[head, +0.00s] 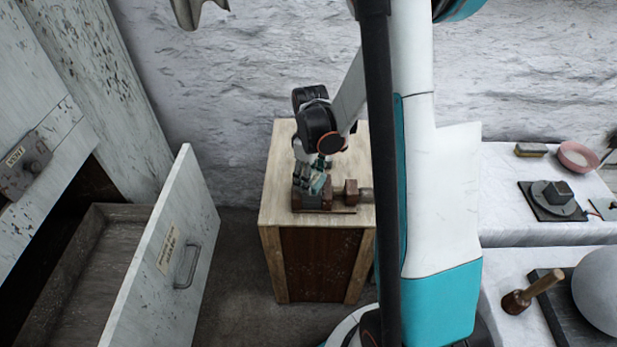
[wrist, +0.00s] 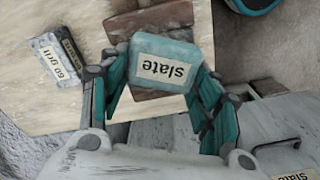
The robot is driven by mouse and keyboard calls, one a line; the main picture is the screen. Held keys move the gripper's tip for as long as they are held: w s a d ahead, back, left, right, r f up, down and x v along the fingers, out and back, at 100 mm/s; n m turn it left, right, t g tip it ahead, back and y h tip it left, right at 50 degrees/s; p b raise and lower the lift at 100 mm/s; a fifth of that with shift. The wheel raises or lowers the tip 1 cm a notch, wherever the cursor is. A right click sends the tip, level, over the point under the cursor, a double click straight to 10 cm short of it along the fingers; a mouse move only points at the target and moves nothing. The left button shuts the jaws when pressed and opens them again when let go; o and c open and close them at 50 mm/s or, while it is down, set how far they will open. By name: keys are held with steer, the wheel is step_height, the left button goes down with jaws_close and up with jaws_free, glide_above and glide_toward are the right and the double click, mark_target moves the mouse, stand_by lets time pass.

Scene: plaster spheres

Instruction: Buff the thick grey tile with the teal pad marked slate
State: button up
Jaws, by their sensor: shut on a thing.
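The teal pad (wrist: 163,66) with a "slate" label is between my gripper's fingers in the wrist view. My gripper (wrist: 160,90) is shut on the pad by its two sides. In the head view my gripper (head: 318,178) points down over a reddish-brown vise (head: 312,202) on a wooden stand. In the wrist view brown vise parts (wrist: 150,18) show on both sides of the pad. I cannot make out the thick grey tile; the pad and gripper hide what lies between the vise parts. I cannot tell whether the pad touches anything below.
A grey block marked "60 grit" (wrist: 58,62) lies on the stand (head: 278,212) beside the vise. An open drawer (head: 165,250) with a label juts out at the left. Cloth-covered tables at the right hold a pink bowl (head: 577,155), a mallet (head: 532,291) and a pale sphere (head: 600,290).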

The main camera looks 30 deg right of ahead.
steer(key=shift+w+d+f, duration=0.1)
steer(key=shift+w+d, duration=0.1)
steer(key=shift+d, duration=0.15)
steer(key=shift+s+a+b, duration=0.2)
steer(key=shift+s+a, duration=0.35)
steer(key=shift+a, duration=0.35)
steer(key=shift+s+a+b, duration=0.2)
steer(key=shift+s+a, duration=0.3)
steer(key=shift+a, duration=0.4)
steer(key=shift+w+d, duration=0.55)
steer(key=shift+d, duration=0.35)
steer(key=shift+w+d, duration=0.5)
steer(key=shift+d, duration=0.4)
steer(key=shift+s+a+b, duration=0.2)
steer(key=shift+s+a, duration=0.35)
steer(key=shift+a, duration=0.4)
steer(key=shift+s+a+b, duration=0.15)
steer(key=shift+s+a, duration=0.35)
steer(key=shift+a, duration=0.4)
steer(key=shift+w+d+r+p, duration=0.3)
steer(key=shift+d+r, duration=0.1)
steer(key=shift+d, duration=0.1)
steer(key=shift+w+d+r+p, duration=0.25)
steer(key=shift+d+r, duration=0.15)
steer(key=shift+d, duration=0.1)
steer(key=shift+w, duration=0.1)
